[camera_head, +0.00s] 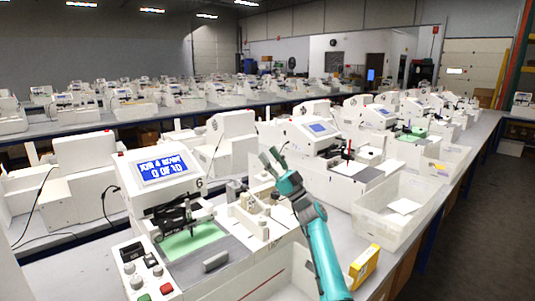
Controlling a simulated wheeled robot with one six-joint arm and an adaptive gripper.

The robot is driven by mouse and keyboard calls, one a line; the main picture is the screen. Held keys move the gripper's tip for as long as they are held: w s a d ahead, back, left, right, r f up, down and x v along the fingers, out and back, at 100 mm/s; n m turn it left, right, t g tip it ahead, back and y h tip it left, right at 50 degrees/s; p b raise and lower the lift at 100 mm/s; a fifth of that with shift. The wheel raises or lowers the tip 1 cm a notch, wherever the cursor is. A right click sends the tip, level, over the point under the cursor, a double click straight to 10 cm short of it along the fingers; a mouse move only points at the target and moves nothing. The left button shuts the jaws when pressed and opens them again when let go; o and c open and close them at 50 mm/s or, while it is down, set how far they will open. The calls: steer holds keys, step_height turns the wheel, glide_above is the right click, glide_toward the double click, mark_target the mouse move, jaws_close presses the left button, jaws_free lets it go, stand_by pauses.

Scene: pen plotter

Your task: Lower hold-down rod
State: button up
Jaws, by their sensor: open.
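The nearest pen plotter (155,165) stands at the front left, with a lit blue display (163,169) on its sloped top. A dark rod-like assembly (172,218) sits at its front, above a green sheet (193,240) on the grey bed. I cannot tell for sure which part is the hold-down rod, or whether it is raised. My gripper (269,154), at the end of my teal arm, is open and empty. It appears in the picture to the right of this plotter, apart from the dark assembly.
Knobs and red and green buttons (142,298) are on the plotter's front left. A clear bin (385,226) and a yellow box (364,266) lie at the right. More plotters line the benches behind. The floor aisle (480,220) at the far right is clear.

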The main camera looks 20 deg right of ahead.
steer(key=v, duration=0.5)
steer(key=shift+f, duration=0.25)
steer(key=shift+w+f, duration=0.1)
steer(key=shift+f, duration=0.05)
stand_by(0.6)
